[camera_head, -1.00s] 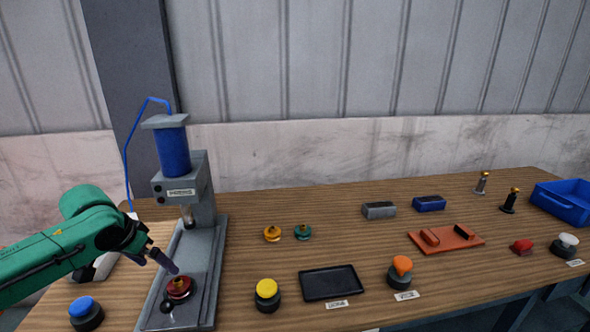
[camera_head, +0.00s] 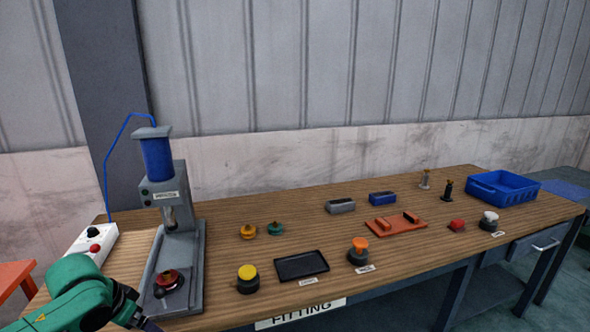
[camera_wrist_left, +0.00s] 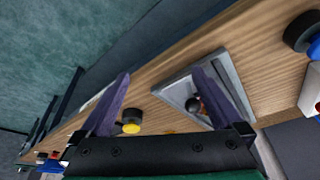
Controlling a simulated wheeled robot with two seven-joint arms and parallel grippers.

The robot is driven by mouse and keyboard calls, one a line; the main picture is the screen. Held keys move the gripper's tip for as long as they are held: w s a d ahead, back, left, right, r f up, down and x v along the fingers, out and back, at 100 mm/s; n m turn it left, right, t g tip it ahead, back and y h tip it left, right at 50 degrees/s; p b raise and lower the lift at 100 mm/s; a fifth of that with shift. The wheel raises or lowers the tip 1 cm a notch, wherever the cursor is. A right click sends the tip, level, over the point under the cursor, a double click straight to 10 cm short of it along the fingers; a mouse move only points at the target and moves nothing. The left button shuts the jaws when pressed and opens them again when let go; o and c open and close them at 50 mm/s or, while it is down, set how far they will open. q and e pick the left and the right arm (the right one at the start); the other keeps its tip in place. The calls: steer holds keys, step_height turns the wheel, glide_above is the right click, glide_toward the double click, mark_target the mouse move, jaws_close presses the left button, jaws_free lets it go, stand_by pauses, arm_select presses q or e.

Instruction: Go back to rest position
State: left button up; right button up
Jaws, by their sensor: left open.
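My left gripper (camera_wrist_left: 165,92) is open, its two purple fingers spread with nothing between them. In the head view, my green left arm reaches in at the bottom left, and only a bit of its gripper (camera_head: 150,325) shows at the lower edge, in front of the press. The blue and grey press (camera_head: 172,205) stands at the left end of the table. A red part (camera_head: 167,279) sits on the press base, apart from the gripper. The press base (camera_wrist_left: 232,72) also shows in the left wrist view. My right gripper is not in view.
The wooden table (camera_head: 225,215) holds a yellow button (camera_head: 247,277), a black tray (camera_head: 302,265), an orange button (camera_head: 359,250), an orange fixture (camera_head: 398,224) and a blue bin (camera_head: 503,187). A white control box (camera_head: 93,243) stands left of the press. Floor is free at the right front.

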arm_select(q)
steer(key=s+d+f+m+h, duration=0.1)
steer(key=s+d+f, duration=0.8)
steer(key=d+f, duration=0.3)
steer(key=s+a+f+n+y, duration=0.1)
steer(key=s+a+n+y, duration=0.1)
steer(key=s, duration=0.6)
steer(key=s+f+g, duration=0.1)
steer(key=s+f, duration=0.2)
steer(key=f, duration=1.1)
steer(key=s+f+g, duration=0.1)
steer(key=s+f, duration=0.2)
steer(key=f, duration=1.1)
steer(key=s+a+f+g, duration=0.1)
steer(key=s+a+f, duration=0.1)
steer(key=s+f, duration=0.7)
steer(key=s, duration=0.3)
steer(key=shift+s+a, duration=0.2)
steer(key=shift+s, duration=0.1)
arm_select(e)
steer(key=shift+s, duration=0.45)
arm_select(q)
steer(key=shift+f, duration=0.1)
